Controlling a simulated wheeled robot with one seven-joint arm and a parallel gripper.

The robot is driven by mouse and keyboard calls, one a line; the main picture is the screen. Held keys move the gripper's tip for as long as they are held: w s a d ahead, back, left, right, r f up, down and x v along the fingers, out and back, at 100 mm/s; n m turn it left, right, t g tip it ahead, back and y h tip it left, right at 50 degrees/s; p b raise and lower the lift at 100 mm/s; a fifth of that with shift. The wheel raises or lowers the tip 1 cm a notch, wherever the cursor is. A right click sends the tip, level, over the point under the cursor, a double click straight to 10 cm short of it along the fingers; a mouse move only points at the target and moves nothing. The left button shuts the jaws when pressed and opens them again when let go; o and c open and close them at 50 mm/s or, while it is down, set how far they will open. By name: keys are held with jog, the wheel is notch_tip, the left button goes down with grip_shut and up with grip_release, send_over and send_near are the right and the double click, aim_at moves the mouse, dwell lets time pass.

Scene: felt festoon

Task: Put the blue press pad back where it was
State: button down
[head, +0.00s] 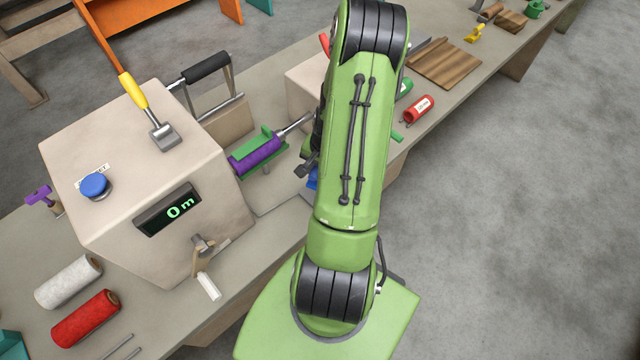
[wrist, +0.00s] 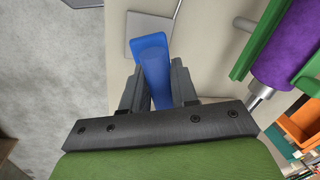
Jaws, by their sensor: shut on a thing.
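The blue press pad (wrist: 152,50) is between the two dark fingers of my gripper (wrist: 158,88) in the wrist view. The gripper is shut on it, and the pad's wider end sticks out beyond the fingertips. In the head view only a small blue part of the pad (head: 312,181) shows beside my green arm, which hides the rest. In the wrist view a flat grey square plate (wrist: 148,24) lies on the pale surface just beyond the pad. I cannot tell whether the pad touches anything below it.
A purple roll (head: 256,154) in a green holder lies left of my gripper. The large beige machine (head: 140,190) carries a round blue knob (head: 95,185) and a display reading 0 m. White (head: 68,281) and red rolls (head: 86,318) lie in front.

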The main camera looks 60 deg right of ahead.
notch_tip(320, 180, down, 6)
jog(key=shift+w+d+r, duration=0.1)
jog(key=shift+r, duration=0.05)
jog(key=shift+f, duration=0.2)
jog(key=c, duration=0.9)
grip_release()
jog(key=shift+o, duration=0.2)
jog(key=shift+r, duration=0.15)
